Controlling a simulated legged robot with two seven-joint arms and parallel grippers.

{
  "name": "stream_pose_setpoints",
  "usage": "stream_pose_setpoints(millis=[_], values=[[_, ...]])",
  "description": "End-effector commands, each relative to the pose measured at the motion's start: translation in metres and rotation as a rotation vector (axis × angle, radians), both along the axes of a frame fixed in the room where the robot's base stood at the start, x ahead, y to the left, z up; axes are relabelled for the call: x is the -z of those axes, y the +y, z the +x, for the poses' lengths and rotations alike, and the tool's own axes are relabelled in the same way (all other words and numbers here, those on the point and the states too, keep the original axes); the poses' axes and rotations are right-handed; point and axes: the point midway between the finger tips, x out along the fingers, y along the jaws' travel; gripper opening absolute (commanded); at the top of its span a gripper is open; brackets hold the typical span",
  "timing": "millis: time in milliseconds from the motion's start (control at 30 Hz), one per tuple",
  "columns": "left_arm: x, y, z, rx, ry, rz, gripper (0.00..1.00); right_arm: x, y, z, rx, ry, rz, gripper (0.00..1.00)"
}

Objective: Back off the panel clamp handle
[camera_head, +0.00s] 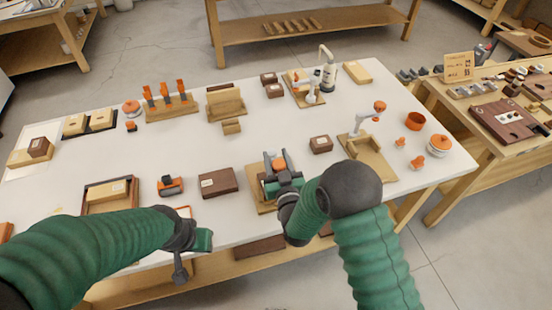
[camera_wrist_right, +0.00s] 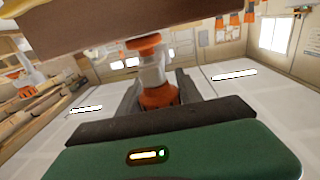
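My right gripper (camera_head: 281,172) is over a small wooden board (camera_head: 259,201) at the front middle of the table. An orange part (camera_head: 279,162) shows between its fingers. In the right wrist view, an orange and white upright piece (camera_wrist_right: 153,72), apparently the clamp handle, stands between the two dark fingers. The fingers are apart on either side of it, and I see no clear grip on it. The clamp's lower part is hidden in the head view by my gripper. My left gripper (camera_head: 188,252) hangs at the table's front edge, away from the clamp; its fingers are not clear.
A brown box (camera_head: 218,182) lies just left of the board and a smaller one (camera_head: 320,144) to its right. A white arm with an orange knob (camera_head: 379,106) stands on another wooden base. The white table (camera_head: 275,135) has free room behind my right gripper.

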Motion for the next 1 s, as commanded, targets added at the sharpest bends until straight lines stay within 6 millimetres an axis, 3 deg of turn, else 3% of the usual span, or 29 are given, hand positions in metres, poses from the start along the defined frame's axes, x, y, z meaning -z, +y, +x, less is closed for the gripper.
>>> stream_pose_setpoints(millis=[133, 400, 533, 1000], values=[[0.000, 0.000, 0.000, 0.000, 0.000, 0.000, 0.36, 0.000, 0.000, 0.000, 0.000, 0.001, 0.000, 0.60], [0.000, 0.000, 0.000, 0.000, 0.000, 0.000, 0.36, 0.001, 0.000, -0.001, -0.001, 0.002, 0.000, 0.60], [0.001, 0.000, 0.000, 0.000, 0.000, 0.000, 0.36, 0.002, -0.003, -0.013, -0.002, 0.004, -0.001, 0.60], [0.015, 0.000, 0.000, 0.000, 0.000, 0.000, 0.36, 0.004, -0.033, -0.136, -0.002, 0.006, -0.002, 0.60]])
